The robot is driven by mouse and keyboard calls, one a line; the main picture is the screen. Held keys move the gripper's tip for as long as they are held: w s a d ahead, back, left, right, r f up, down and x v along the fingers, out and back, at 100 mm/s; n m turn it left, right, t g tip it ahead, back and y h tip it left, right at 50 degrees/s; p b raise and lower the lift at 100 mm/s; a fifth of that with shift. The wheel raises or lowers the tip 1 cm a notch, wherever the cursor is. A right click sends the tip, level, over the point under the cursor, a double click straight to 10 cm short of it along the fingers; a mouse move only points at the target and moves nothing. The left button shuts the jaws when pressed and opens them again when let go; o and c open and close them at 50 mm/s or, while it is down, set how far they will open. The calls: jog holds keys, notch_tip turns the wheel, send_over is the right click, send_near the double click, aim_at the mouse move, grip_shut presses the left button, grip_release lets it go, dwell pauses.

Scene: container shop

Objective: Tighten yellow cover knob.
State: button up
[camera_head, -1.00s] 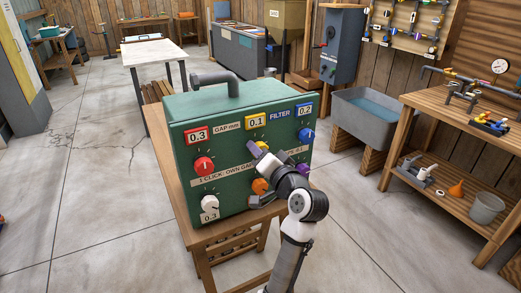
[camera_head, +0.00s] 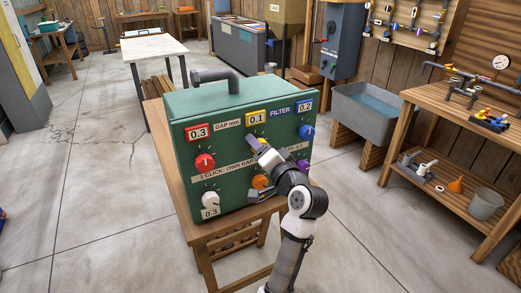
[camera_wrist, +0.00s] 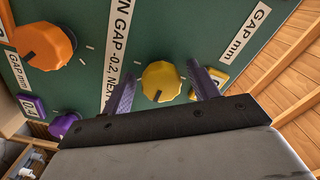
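The green box (camera_head: 228,150) stands on a wooden stand, its front panel holding several coloured knobs. The yellow knob (camera_wrist: 161,82) shows clearly in the wrist view, under the yellow 0.1 label (camera_head: 256,118). In the head view my gripper mostly hides this knob. My gripper (camera_wrist: 160,70) is open, with one purple-grey finger on each side of the yellow knob. Small gaps show between the fingers and the knob. In the head view my gripper (camera_head: 256,143) is at the upper middle of the panel.
A red knob (camera_head: 205,162) and a white knob (camera_head: 210,199) are on the panel's left; a blue knob (camera_head: 307,132) is upper right. The orange knob (camera_wrist: 43,46) and purple knob (camera_wrist: 64,124) are near my gripper. A workbench (camera_head: 446,122) stands at right.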

jog(key=b+v, duration=0.3)
jog(key=v, duration=1)
jog(key=shift+s+d, duration=0.2)
jog(key=shift+s, duration=0.15)
